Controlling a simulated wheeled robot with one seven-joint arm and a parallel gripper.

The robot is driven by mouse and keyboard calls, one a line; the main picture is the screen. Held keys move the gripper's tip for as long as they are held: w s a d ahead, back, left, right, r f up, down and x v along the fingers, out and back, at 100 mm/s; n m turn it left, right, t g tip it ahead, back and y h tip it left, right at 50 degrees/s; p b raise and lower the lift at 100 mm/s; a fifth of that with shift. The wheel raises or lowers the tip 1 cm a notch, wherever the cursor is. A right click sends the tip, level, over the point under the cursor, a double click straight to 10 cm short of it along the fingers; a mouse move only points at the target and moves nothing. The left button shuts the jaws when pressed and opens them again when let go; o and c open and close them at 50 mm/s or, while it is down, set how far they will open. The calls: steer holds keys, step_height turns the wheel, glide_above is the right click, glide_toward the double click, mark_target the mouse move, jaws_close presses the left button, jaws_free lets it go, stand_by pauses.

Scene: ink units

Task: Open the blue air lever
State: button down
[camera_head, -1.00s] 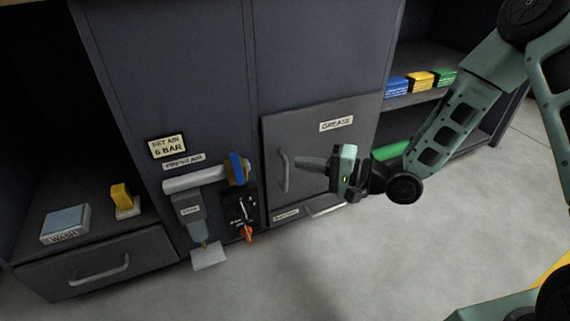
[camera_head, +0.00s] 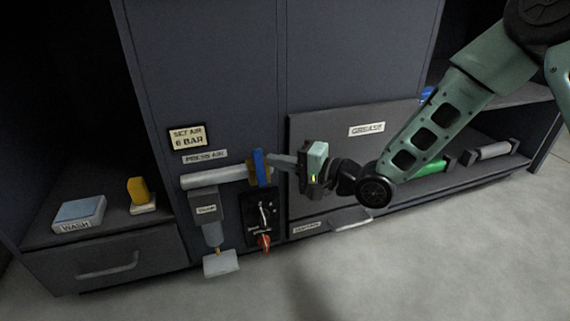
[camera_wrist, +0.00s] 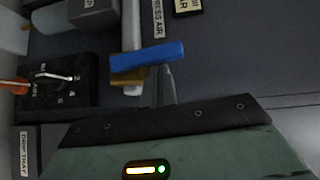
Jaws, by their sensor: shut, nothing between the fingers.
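The blue air lever (camera_head: 259,167) stands upright across the right end of the light grey pipe (camera_head: 215,177), under the PRESS AIR label. A brass-coloured valve body shows just behind it. In the wrist view the blue lever (camera_wrist: 147,53) lies nearly level across the picture, over the brass part (camera_wrist: 128,76). My gripper (camera_head: 275,160) is shut and empty, just right of the lever, pointing left at it. In the wrist view its fingers (camera_wrist: 163,80) reach up to just below the lever. I cannot tell whether the tips touch it.
Below the lever is a black dial panel (camera_head: 263,213) with an orange knob (camera_head: 264,242). A grey GREASE door (camera_head: 345,140) is behind my gripper. A SET AIR 6 BAR sign (camera_head: 187,137) is above the pipe. A WASH box (camera_head: 79,213) and yellow block (camera_head: 137,189) are at left.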

mark_target(258, 158)
steer(key=shift+r, duration=0.1)
steer(key=shift+s+a+r+n+h+p, duration=0.1)
steer(key=shift+a+n+h+p, duration=0.15)
steer(key=shift+p, duration=0.5)
steer(key=a+n+h+p, duration=0.1)
steer(key=p, duration=0.1)
steer(key=r+n+h+p, duration=0.1)
steer(key=p, duration=0.2)
steer(key=s+a+n+g+h+p, duration=0.1)
steer(key=p, duration=0.2)
steer(key=shift+a+r, duration=0.25)
steer(key=shift+a, duration=0.05)
steer(key=shift+s+a+f+n+t+h+p, duration=0.15)
steer(key=shift+a+n+h+p, duration=0.55)
steer(key=shift+h+p, duration=0.75)
steer(key=shift+s+a+f+n+t+h+p, duration=0.15)
steer(key=shift+a+n+h+p, duration=0.7)
steer(key=shift+p, duration=1.05)
steer(key=shift+s+a+f+n+h+p, duration=0.15)
steer(key=shift+a+n+h+p, duration=0.4)
steer(key=shift+h+p, duration=0.95)
steer(key=shift+a+r+y, duration=0.1)
steer(key=shift+r+y, duration=0.05)
steer(key=shift+y, duration=0.1)
